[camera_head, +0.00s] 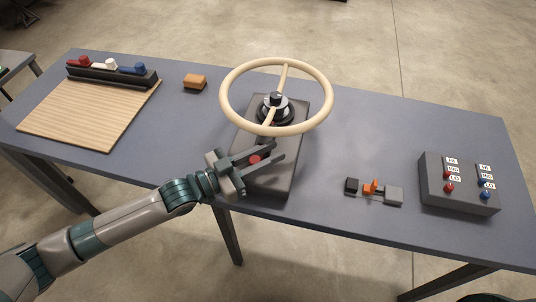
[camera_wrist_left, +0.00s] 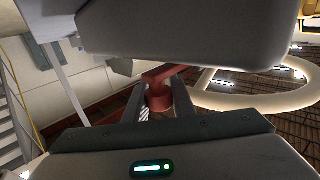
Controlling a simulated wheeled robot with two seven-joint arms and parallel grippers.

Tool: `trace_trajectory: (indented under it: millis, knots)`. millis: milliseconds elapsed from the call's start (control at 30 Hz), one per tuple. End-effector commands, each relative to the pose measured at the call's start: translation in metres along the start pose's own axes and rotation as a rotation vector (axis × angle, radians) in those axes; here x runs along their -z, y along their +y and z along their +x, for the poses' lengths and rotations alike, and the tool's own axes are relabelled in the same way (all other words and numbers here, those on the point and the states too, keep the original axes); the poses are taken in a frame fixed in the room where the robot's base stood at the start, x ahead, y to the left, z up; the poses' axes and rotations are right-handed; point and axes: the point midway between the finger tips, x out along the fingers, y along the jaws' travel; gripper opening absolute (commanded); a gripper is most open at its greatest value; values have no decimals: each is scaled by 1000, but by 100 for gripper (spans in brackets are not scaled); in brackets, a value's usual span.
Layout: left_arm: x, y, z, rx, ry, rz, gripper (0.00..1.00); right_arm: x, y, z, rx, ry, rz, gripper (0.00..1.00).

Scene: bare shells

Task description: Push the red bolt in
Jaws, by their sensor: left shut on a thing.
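A red bolt (camera_head: 255,159) shows at the near end of the dark box (camera_head: 268,180) that carries a cream steering wheel (camera_head: 322,115). My left gripper (camera_head: 272,149) reaches in from the left, low over this box, with its fingers on either side of the bolt. In the left wrist view the red bolt (camera_wrist_left: 158,97) sits between the two fingers (camera_wrist_left: 159,88), which are shut on it. The fingers hide part of the bolt, and how far it stands out cannot be told. The wheel rim (camera_wrist_left: 262,103) shows behind. My right gripper is not in view.
The wheel rim overhangs the box just beyond my gripper. At right are a small latch with an orange piece (camera_head: 371,187) and a dark switch box (camera_head: 456,190). An orange-brown block (camera_head: 195,82), a wooden board (camera_head: 88,115) and a knobbed rack (camera_head: 112,78) lie left.

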Motion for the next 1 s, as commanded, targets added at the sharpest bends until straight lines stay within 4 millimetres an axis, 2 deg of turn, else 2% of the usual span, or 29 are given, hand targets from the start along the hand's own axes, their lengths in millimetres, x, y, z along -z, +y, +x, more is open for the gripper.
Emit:
trace_trajectory:
  millis: [200,533,567,600,633,1000]
  knots:
    - [0,-17,17,1,3,1,0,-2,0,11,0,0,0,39]
    - [2,-21,19,4,2,2,0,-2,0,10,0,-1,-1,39]
    - [2,-21,19,4,3,2,30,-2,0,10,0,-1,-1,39]
    - [2,-21,19,4,3,2,40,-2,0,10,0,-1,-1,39]
    - [2,-20,19,3,2,2,42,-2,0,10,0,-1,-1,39]
    - [1,-19,19,2,2,0,42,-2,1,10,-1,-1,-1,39]
